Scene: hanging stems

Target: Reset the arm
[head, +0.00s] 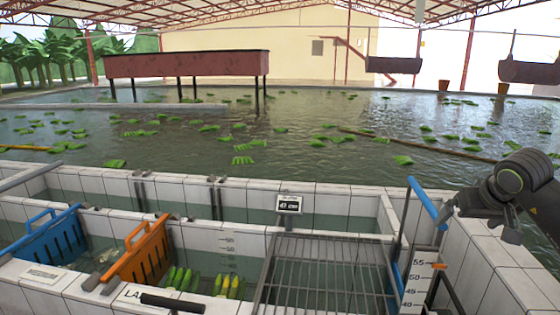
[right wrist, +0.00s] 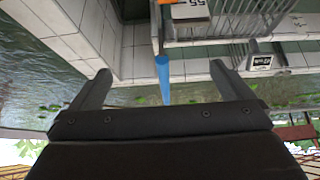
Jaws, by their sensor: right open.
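My right gripper (head: 476,224) is at the right of the head view, above the white tiled wall and right of a blue handle (head: 427,203). Its jaws are apart, with nothing between the fingertips in the head view. In the right wrist view the two fingers (right wrist: 160,72) stand wide apart. The blue handle (right wrist: 163,80) shows between them in that picture, seemingly beyond them; its exact distance cannot be told. My left gripper is not in view.
A metal rack (head: 325,275) lies beside a depth scale (head: 415,285). A small display (head: 288,204) stands on the wall. Green bunches float in the pool (head: 300,160) behind.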

